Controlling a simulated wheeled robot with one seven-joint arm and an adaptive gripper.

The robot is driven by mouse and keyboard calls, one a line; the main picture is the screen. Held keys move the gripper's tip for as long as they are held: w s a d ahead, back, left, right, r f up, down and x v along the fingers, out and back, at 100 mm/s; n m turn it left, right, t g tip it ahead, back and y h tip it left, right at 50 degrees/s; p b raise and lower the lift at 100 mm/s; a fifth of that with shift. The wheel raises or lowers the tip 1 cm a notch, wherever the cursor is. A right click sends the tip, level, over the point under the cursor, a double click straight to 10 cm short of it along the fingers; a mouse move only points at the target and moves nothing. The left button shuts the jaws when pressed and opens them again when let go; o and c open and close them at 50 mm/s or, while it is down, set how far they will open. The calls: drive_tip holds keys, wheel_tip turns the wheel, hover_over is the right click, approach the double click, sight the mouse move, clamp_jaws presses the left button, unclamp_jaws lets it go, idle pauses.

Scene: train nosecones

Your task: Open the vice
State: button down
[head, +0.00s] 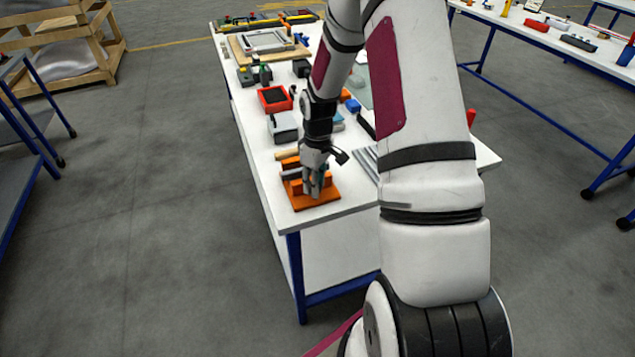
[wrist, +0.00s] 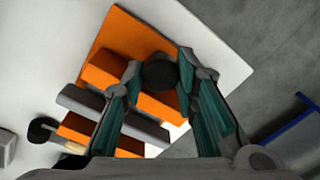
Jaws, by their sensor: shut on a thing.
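The vice (head: 318,198) is orange with a grey bar and sits at the near left corner of the white table. In the wrist view the vice (wrist: 115,35) shows its orange base, orange jaw blocks and a grey block between them. My gripper (head: 314,190) is down at the vice from above. In the wrist view my gripper (wrist: 160,75) has its fingers on either side of a dark round knob (wrist: 160,72) at the vice's end and is shut on it. The knob is hidden in the head view.
The white table (head: 262,175) holds a red bin (head: 275,98), a grey box (head: 284,127) and several tools behind the vice. Metal bars (head: 366,165) lie to the right of it. Another table (head: 545,40) stands at the right.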

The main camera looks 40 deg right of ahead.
drive_tip(key=shift+w+n, duration=0.1)
drive_tip(key=shift+n, duration=0.5)
drive_tip(key=c, duration=1.2)
unclamp_jaws()
drive_tip(key=shift+c, duration=0.2)
drive_tip(key=shift+r, duration=0.1)
drive_tip(key=shift+d+r, duration=0.15)
drive_tip(key=shift+r, duration=3.8)
